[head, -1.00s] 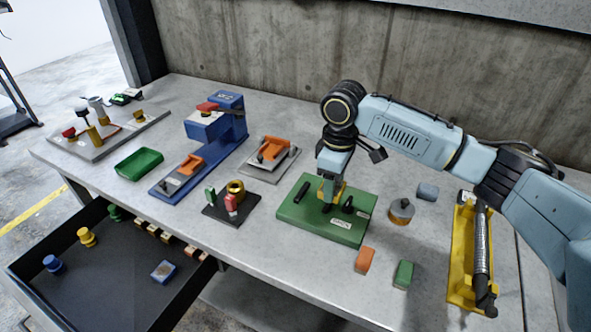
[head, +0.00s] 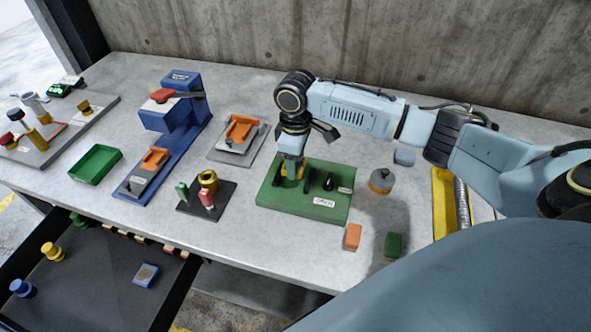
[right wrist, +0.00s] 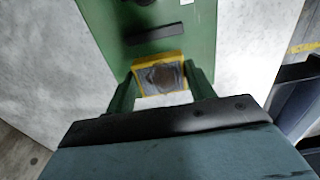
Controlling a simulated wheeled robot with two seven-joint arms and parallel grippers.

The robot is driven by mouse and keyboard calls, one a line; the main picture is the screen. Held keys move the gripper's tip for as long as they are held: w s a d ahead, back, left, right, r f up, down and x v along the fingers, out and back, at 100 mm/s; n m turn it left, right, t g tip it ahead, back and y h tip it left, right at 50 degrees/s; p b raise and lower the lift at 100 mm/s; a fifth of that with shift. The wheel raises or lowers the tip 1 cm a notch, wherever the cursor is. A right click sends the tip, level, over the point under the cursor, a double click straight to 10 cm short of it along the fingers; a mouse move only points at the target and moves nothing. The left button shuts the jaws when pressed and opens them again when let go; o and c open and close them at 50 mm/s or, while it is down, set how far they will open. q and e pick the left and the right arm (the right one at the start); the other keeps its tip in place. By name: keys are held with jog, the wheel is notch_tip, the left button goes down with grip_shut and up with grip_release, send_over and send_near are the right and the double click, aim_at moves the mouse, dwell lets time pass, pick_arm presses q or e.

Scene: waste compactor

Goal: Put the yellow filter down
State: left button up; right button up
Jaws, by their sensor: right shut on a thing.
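My right gripper (head: 292,180) is shut on the yellow filter (right wrist: 160,76), a square yellow frame with a dark, dirty-looking grey middle. In the head view the filter shows only as small yellow bits behind the fingers, over the left part of the green board (head: 280,205). In the right wrist view the filter sits between the fingertips, in front of the green board (right wrist: 112,35). I cannot tell whether it touches the board. Dark upright parts (head: 328,182) stand on the board to the right of the gripper. My left gripper is not in view.
An orange block (head: 352,237) and a green block (head: 393,245) lie in front of the board. A round metal-topped part (head: 381,181) stands to its right. A black plate with red and green parts (head: 206,198) is to its left. An open drawer (head: 95,285) is below.

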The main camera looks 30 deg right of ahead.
jog(key=shift+f, duration=1.85)
jog(key=shift+f, duration=0.15)
jog(key=o, duration=1)
notch_tip(320, 180, up, 12)
jog(key=shift+r+p, duration=0.2)
jog(key=shift+p, duration=0.2)
jog(key=shift+f, duration=0.1)
